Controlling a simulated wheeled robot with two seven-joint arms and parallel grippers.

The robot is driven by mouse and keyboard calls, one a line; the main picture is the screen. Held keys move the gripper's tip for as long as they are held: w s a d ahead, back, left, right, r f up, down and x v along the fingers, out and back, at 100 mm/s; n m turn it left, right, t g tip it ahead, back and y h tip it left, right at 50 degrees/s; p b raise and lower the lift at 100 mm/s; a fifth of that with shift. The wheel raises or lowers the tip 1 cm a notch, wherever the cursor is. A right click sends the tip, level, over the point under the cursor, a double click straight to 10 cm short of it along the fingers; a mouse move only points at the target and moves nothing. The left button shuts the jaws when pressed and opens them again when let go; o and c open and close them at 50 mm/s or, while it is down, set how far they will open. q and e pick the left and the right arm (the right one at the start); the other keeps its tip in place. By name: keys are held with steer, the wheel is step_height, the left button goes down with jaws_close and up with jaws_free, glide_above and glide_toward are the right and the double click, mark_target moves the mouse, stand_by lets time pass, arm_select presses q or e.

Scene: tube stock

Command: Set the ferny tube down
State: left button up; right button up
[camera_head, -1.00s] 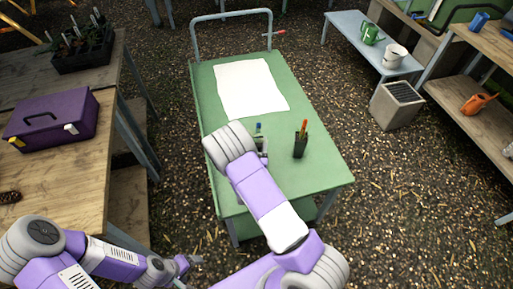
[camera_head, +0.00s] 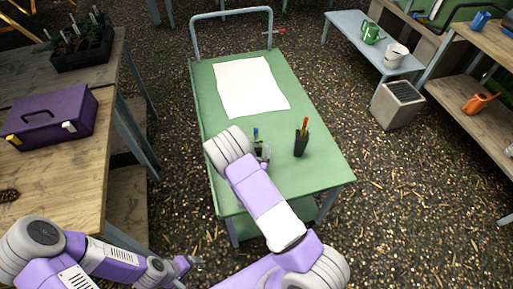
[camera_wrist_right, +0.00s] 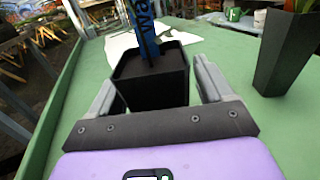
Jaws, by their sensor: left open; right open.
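A black square tube pot (camera_wrist_right: 155,82) stands between the two grey fingers of my right gripper (camera_wrist_right: 154,88) in the right wrist view. A blue label with dark lettering (camera_wrist_right: 142,30) rises from it; no fern leaves are clearly visible there. The fingers are open, one on each side of the pot. In the head view its blue label (camera_head: 256,132) shows beside my right gripper (camera_head: 263,152), over the green cart; my wrist partly hides the pot. A second black tube (camera_head: 300,142) with an orange tag stands to the right. My left gripper (camera_head: 190,264) is open and empty, low at the left.
The green cart top (camera_head: 320,172) carries a white sheet (camera_head: 250,86) at its far part. A wooden bench (camera_head: 60,175) with a purple toolbox (camera_head: 50,118) stands at the left. A pale blue bench (camera_head: 350,38) and shelves are at the right. Gravel lies between.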

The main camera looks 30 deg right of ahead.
steer(key=shift+r, duration=0.1)
steer(key=shift+s+a, duration=0.15)
steer(key=shift+s, duration=0.05)
steer(key=p+v, duration=0.2)
steer(key=v, duration=0.9)
steer(key=shift+s+a, duration=0.15)
steer(key=shift+s, duration=0.1)
